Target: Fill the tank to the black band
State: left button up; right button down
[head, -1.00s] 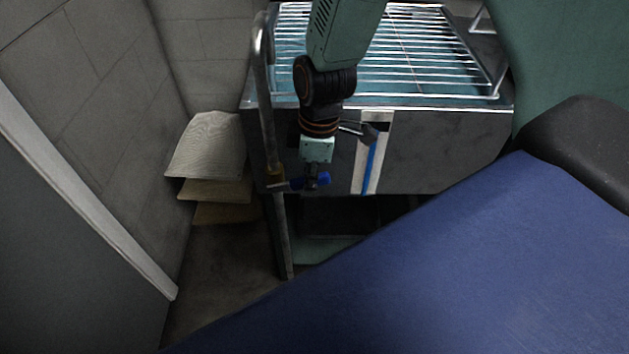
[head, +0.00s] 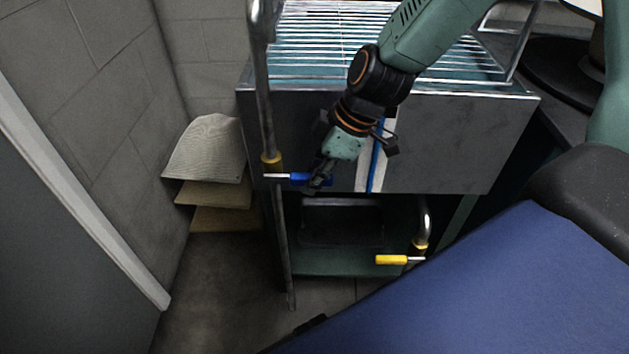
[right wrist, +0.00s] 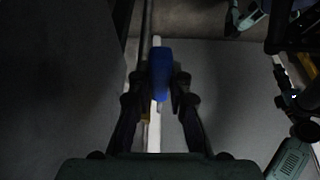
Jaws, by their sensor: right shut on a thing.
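The dark grey tank (head: 455,150) has a white gauge strip (head: 361,170) with a blue column (head: 374,172) on its front. A blue valve handle (head: 297,177) points right from a brass valve (head: 271,161) on the left pipe (head: 264,110). My right gripper (head: 316,181) is shut on this handle, left of the gauge. In the right wrist view the blue handle (right wrist: 160,70) lies between the fingers. My left gripper is not in view.
A yellow-handled valve (head: 391,260) sits on a pipe at the lower right. A wire rack (head: 330,35) tops the tank. Stacked felt-like sheets (head: 208,150) stand at the left wall. A blue padded surface (head: 480,290) fills the lower right. Bare floor (head: 215,290) shows at lower left.

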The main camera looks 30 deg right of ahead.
jog(key=shift+s+f, duration=0.1)
jog(key=shift+f, duration=0.05)
jog(key=c, duration=1.2)
grip_release()
jog(key=shift+d+r, duration=0.15)
jog(key=shift+r, duration=0.6)
jog(key=shift+v, duration=3)
jog(key=shift+s+d, duration=0.15)
